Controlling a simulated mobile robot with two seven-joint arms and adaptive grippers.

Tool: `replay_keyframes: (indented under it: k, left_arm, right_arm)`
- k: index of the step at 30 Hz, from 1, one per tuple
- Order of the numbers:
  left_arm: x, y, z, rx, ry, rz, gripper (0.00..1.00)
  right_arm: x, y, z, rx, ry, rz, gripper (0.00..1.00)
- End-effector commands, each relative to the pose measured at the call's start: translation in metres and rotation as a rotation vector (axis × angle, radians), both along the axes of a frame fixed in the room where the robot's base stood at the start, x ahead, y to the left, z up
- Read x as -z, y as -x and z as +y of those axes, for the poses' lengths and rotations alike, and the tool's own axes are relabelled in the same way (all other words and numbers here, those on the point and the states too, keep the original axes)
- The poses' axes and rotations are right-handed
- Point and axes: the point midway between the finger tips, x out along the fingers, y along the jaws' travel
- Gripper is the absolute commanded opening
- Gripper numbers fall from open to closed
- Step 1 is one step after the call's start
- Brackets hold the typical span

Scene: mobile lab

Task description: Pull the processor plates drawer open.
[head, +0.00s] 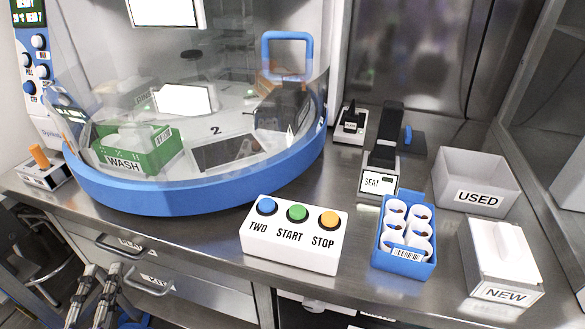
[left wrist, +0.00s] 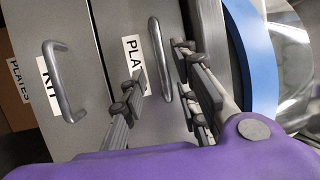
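The plates drawer (head: 90,236), its label partly hidden and reading "PLA", is the upper drawer under the counter and looks shut. Its metal bar handle (head: 121,247) also shows in the left wrist view (left wrist: 154,40). My left gripper (head: 103,268) is at the lower left, in front of the drawers. In the left wrist view my left gripper (left wrist: 160,72) is open, one finger on each side of the plates handle. I cannot tell whether either finger touches the handle. My right gripper is not in view.
The drawer with the "KIT" label (left wrist: 50,80) and its own handle (left wrist: 62,85) lies below. A brown box marked "PLATES" (left wrist: 14,105) stands beyond it. On the counter are a blue-rimmed processor (head: 180,199), a button box (head: 290,240) and a blue vial rack (head: 403,261).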

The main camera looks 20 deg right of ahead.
Motion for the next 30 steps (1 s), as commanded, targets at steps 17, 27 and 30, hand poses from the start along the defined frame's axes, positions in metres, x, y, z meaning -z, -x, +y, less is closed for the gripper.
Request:
replay_keyframes:
  k: [17,27,30]
  left_arm:
    - [-0.012,-0.069,-0.019,-0.001,0.003,0.001,0.29]
    - [-0.013,-0.07,-0.019,-0.002,0.004,0.001,0.2]
    - [-0.012,-0.07,-0.019,-0.002,0.004,0.001,0.06]
  right_arm:
    - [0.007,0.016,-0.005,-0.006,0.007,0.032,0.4]
    - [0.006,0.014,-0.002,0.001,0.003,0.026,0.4]
    - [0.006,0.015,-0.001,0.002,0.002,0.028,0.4]
